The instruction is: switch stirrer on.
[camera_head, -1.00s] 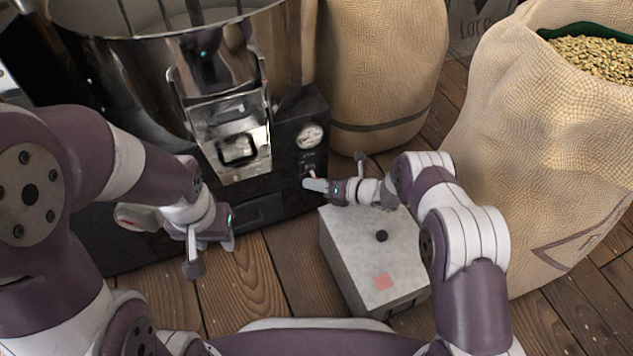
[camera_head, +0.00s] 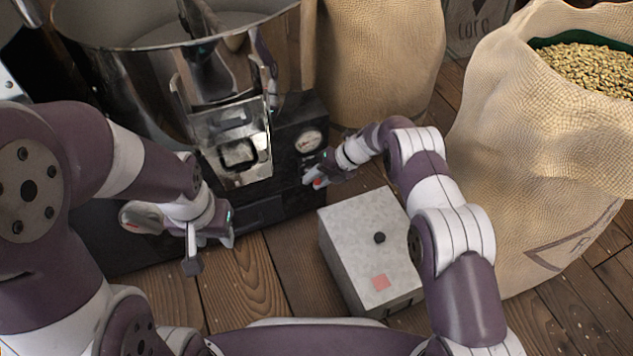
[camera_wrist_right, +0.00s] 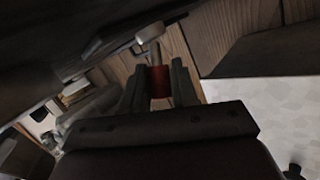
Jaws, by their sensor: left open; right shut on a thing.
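The roaster's dark front panel (camera_head: 285,150) carries a round gauge (camera_head: 308,141) with a small switch below it. The switch's red tip (camera_head: 317,183) shows at my right gripper (camera_head: 314,179). In the right wrist view, my right gripper (camera_wrist_right: 158,85) is shut on this red tip (camera_wrist_right: 160,82), and a pale metal stem (camera_wrist_right: 150,36) runs from it toward the dark panel. The fingers hide part of the switch. My left gripper (camera_head: 211,252) is open and empty in front of the roaster, low on the left.
The shiny round bowl (camera_head: 120,80) stands above the panel, with a stirrer arm (camera_head: 228,35) inside. A grey box (camera_head: 352,222) with a black knob (camera_head: 379,238) is below my right arm. Burlap sacks (camera_head: 560,140) stand behind and to the right. Wooden floor lies bare between.

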